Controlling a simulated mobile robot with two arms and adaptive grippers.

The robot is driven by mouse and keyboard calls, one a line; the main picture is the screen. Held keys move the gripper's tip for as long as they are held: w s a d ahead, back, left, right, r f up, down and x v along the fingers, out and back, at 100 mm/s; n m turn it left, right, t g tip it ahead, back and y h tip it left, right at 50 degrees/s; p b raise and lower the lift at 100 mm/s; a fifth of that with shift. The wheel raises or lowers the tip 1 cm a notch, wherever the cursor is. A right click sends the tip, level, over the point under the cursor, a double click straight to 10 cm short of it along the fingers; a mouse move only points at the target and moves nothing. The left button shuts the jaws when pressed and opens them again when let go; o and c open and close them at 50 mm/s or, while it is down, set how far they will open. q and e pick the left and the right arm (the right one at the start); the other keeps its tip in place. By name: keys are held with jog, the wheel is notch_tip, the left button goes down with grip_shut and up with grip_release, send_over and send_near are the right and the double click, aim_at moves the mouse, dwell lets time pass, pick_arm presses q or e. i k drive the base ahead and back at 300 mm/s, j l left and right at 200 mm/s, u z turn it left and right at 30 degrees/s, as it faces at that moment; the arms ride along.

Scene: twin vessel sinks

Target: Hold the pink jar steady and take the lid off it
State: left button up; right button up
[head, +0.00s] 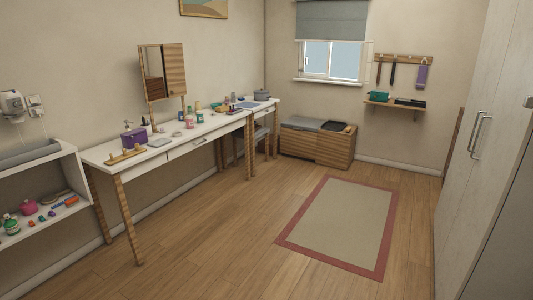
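Two small pink things could be the pink jar, and I cannot tell which it is. A rounded, deep pink vessel (29,207) stands on the white shelf unit at the far left. A small upright pink-and-pale container (189,122) stands on the long white table against the wall. Both are too small to show clearly whether a lid is on. Neither of my grippers is in the head view, and nothing is seen touching either pink thing.
A green bottle (11,224) and small colored items share the shelf unit (35,240). A red-bordered rug (345,222) lies on open floor; tall cabinets (490,160) stand right.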

aim_at(189, 122)
jog(key=i, duration=1.05)
jog(key=i+l, duration=0.1)
jog(key=i, duration=0.95)
jog(key=i+u, duration=0.1)
jog(key=i, duration=0.9)
jog(key=i+l, duration=0.15)
jog(key=i, duration=0.9)
jog(key=i+u, duration=0.45)
jog(key=i+l+u, duration=0.2)
jog(key=u, duration=0.25)
jog(key=i+l+u, duration=0.3)
jog(key=u, duration=0.15)
jog(key=i+l+u, duration=0.2)
jog(key=l+u, duration=0.3)
jog(key=i+j, duration=0.05)
jog(key=j, duration=0.05)
